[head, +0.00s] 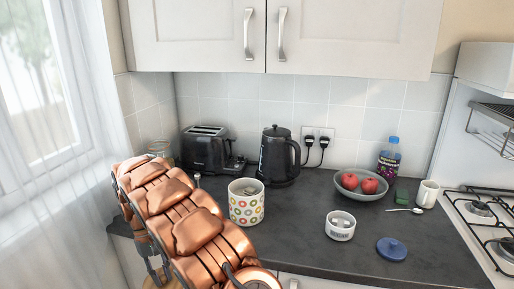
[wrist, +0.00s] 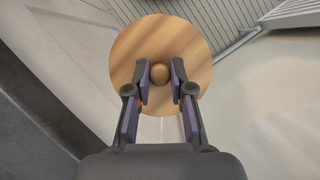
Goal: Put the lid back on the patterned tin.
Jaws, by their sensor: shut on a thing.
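The patterned tin (head: 246,206) is white with coloured rings and stands upright on the counter, left of centre. Its top is open and something pale shows inside. My gripper (wrist: 168,76) is shut on the round knob of a wooden lid (wrist: 160,36) in the wrist view. The lid is a flat light-brown disc, held off the counter with the floor below it.
Behind the tin are a black kettle (head: 277,157) and a toaster (head: 206,149). To its right are a small white pot (head: 340,228), a blue lid (head: 391,249), a fruit bowl (head: 350,190), a bottle (head: 389,160) and a white mug (head: 427,194). Cupboards (head: 350,35) hang above.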

